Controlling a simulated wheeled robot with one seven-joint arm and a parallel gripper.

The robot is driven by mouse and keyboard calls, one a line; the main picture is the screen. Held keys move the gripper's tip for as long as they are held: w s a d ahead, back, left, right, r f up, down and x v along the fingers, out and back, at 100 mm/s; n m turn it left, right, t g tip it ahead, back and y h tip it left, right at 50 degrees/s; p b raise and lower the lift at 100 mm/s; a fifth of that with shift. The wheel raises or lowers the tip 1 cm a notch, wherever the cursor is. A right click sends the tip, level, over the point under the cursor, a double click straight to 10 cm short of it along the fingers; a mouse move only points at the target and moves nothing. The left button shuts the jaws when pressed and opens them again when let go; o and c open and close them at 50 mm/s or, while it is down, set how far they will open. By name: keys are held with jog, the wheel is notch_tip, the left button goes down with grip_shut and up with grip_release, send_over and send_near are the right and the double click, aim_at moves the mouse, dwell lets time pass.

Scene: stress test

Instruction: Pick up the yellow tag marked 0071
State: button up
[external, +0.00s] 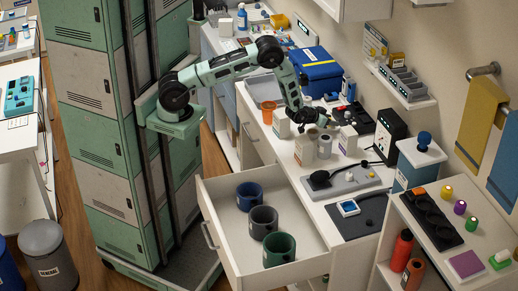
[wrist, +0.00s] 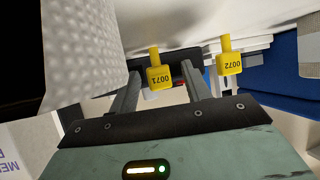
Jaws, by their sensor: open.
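The yellow tag marked 0071 (wrist: 160,78) shows in the wrist view, its number upside down. It lies between the lines of my two fingers, in front of a dark piece behind it. A similar yellow tag marked 0072 (wrist: 230,64) is to its right, outside the right finger. My gripper (wrist: 161,68) is open, with nothing seen clamped between its fingers; I cannot tell whether the tag is within their depth. In the external view my gripper (external: 322,121) is low over the counter among small containers. I cannot make out the tags there.
A white textured roll (wrist: 78,45) stands close at the left in the wrist view. A blue box (external: 318,72) is behind the arm on the counter (external: 345,206). A black device (external: 390,132) stands to the right. An open drawer (external: 225,191) holds three cups.

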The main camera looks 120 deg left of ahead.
jog(key=c, duration=1)
jog(key=shift+c, duration=0.2)
jog(key=shift+r, duration=0.15)
